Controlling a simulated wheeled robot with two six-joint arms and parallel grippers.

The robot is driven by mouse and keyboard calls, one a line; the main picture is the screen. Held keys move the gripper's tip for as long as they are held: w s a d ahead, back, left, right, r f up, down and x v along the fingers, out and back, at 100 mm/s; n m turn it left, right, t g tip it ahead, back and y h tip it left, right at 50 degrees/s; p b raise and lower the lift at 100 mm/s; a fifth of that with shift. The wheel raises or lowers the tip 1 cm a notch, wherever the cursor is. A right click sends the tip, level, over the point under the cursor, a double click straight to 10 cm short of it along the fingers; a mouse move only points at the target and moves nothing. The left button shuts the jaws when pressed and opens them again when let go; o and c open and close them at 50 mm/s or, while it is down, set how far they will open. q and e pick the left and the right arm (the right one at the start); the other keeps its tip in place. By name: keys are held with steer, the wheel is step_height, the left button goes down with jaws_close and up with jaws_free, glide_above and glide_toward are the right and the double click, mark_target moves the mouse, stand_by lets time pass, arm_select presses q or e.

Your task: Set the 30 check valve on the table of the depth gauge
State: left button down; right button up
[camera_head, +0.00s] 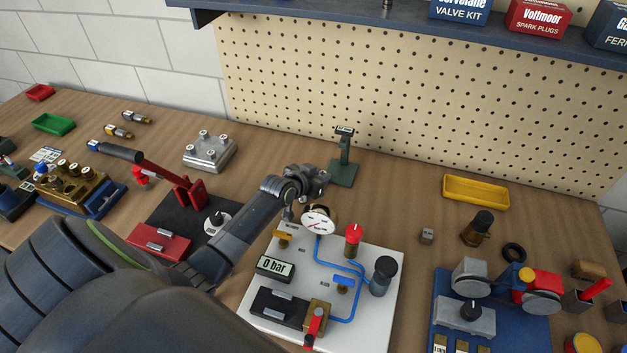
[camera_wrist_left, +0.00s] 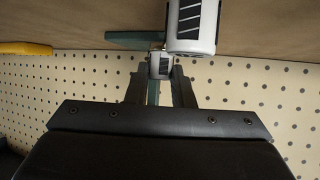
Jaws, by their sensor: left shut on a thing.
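The depth gauge (camera_head: 344,153) is a green stand with a small display on top and a flat green base table (camera_head: 343,178), at the back middle. No separate part shows on the bare front of that table. My left gripper (camera_head: 318,178) is just left of and in front of the stand, shut on a small pale metal part. The number is unreadable. My right gripper is out of view.
A white test panel (camera_head: 385,310) with dial, red knob and blue pipes lies below the gripper. Pegboard behind.

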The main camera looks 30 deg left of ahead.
arm_select(q)
steer(key=shift+w+d+f+b, duration=0.1)
steer(key=shift+w+d+b, duration=0.25)
steer(key=shift+w, duration=0.55)
steer(key=shift+w+d+f+b, duration=0.1)
steer(key=shift+w+d+b, duration=0.1)
steer(key=shift+w+b, duration=0.5)
steer(key=shift+w+d+b, duration=0.25)
steer(key=shift+w, duration=0.8)
steer(key=shift+w+d+b, duration=0.25)
steer(key=shift+w+b, duration=0.25)
steer(key=shift+w, duration=0.5)
steer(key=shift+r, duration=0.1)
steer(key=c, duration=1.2)
jaws_free()
steer(key=shift+o, duration=0.2)
steer(key=v, duration=1.7)
steer(key=shift+b, duration=0.3)
steer(key=shift+s+r, duration=0.1)
steer(key=shift+s, duration=0.05)
